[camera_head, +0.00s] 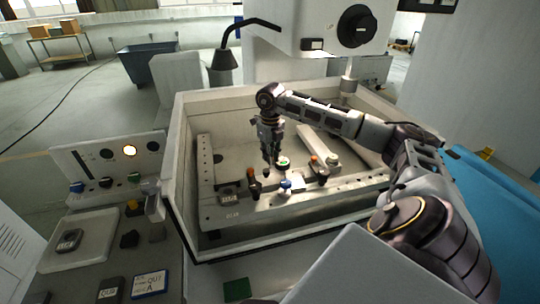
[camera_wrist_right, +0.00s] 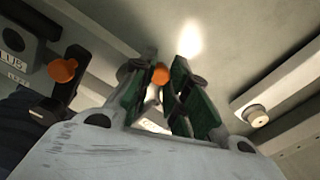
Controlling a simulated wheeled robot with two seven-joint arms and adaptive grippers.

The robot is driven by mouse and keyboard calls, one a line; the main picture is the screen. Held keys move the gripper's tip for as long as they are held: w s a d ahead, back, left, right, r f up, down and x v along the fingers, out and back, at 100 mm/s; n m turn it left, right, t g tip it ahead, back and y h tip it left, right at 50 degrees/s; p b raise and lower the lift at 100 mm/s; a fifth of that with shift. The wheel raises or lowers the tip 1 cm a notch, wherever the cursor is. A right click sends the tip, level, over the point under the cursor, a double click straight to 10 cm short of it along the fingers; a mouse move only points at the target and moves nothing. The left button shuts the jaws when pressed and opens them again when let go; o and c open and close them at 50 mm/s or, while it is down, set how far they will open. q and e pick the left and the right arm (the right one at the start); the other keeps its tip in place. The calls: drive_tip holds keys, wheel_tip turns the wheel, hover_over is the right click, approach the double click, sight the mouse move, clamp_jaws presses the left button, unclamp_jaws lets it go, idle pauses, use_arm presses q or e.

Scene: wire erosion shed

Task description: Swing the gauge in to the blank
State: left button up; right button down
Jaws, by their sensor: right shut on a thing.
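My right gripper (camera_head: 269,163) points down into the open tank, above the fixture rail. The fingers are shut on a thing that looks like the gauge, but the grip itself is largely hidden. In the right wrist view the green-padded fingers (camera_wrist_right: 168,105) stand close together, with an orange knob (camera_wrist_right: 160,75) showing between them. A bright pale piece, seemingly the blank (camera_head: 297,184), lies on the front rail, between orange-knobbed clamps (camera_head: 251,173). My left gripper is not in view.
The tank's walls (camera_head: 180,150) surround the work area. A control panel (camera_head: 108,165) and a grey tray (camera_head: 85,235) stand at left. The tank floor behind the rail is mostly clear.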

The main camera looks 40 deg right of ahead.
drive_tip(key=shift+d+r, duration=0.1)
drive_tip(key=c, duration=1.3)
unclamp_jaws()
drive_tip(key=shift+r, duration=3.65)
